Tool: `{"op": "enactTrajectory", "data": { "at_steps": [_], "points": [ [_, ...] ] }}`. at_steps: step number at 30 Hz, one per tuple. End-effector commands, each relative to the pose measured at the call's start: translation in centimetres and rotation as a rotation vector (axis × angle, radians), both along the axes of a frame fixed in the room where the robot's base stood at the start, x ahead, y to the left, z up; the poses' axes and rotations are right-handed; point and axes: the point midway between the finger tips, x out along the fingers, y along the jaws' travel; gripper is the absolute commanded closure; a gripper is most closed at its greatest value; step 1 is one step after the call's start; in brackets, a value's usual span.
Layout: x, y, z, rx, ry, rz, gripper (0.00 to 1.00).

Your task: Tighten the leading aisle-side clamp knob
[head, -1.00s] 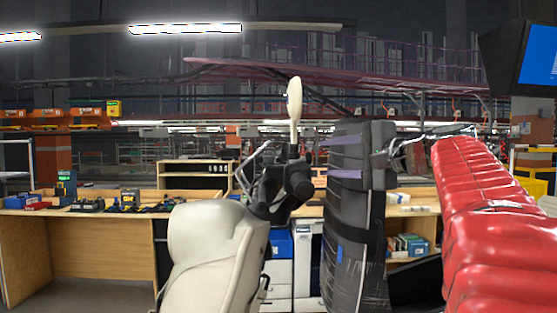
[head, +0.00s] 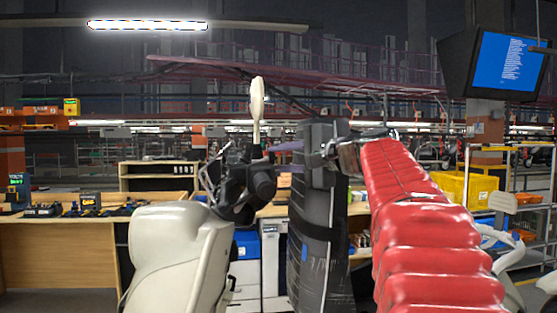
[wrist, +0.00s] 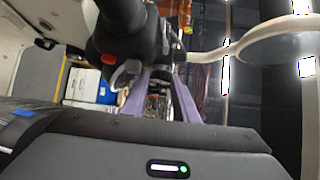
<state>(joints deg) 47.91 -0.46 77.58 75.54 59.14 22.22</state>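My gripper (head: 272,156) is at the end of my red-sleeved arm in the head view, its two purple fingers pointing left toward black handlebar controls (head: 258,185). In the wrist view the fingers of my gripper (wrist: 163,82) are spread with a gap between them, and nothing is clearly held. A black grip with a red spot (wrist: 110,58) lies close to the left finger. A cream vehicle body (head: 170,255) stands below the handlebar, with a cream mirror (head: 257,105) above it. I cannot make out a clamp knob in either view.
A wooden workbench (head: 60,245) with boxes and tools stands behind on the left. White drawer units (head: 273,260) stand behind the vehicle. A hanging monitor (head: 510,62), yellow bins (head: 465,188) and a cart are on the right.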

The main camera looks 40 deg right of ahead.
Motion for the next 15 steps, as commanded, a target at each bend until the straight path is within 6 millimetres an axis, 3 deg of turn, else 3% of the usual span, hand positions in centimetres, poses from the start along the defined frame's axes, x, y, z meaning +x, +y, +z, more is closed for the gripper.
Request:
{"op": "enactTrajectory", "data": {
  "at_steps": [10, 15],
  "points": [
    [-0.01, -0.01, -0.08, 0.0, 0.002, 0.001, 0.98],
    [0.04, 0.19, -0.14, -0.001, 0.001, 0.004, 0.99]
  ]
}}
